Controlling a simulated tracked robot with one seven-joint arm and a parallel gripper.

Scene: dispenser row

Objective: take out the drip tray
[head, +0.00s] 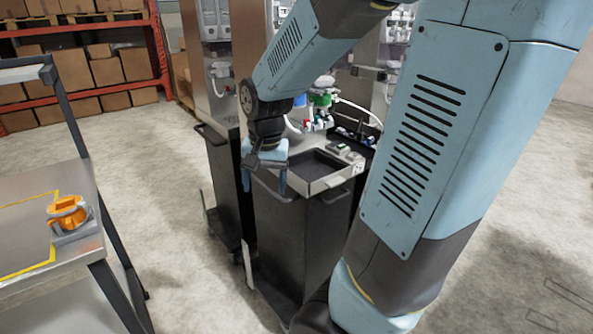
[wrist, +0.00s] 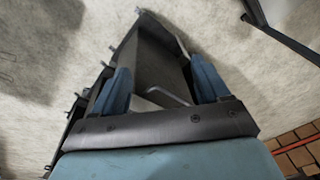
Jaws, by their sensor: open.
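The drip tray (head: 326,184) shows in the head view as a shallow light-grey-rimmed tray with a dark inside, set in the top of the middle dark cart. My gripper (head: 266,180) is at the tray's left front side, with its fingers pointing down and apart. In the wrist view my gripper (wrist: 160,88) shows two blue fingers spread wide. A thin grey bar and a pale edge show between them; I cannot tell whether they belong to the tray or the cart. Nothing is seen held. My wrist hides part of the tray's left side.
The dark cart (head: 295,235) has a bar handle at its front. A second cart (head: 225,190) stands close to its left. Small items lie right of the tray. A metal table (head: 85,258) with an orange part (head: 68,212) stands at left. Open floor lies between.

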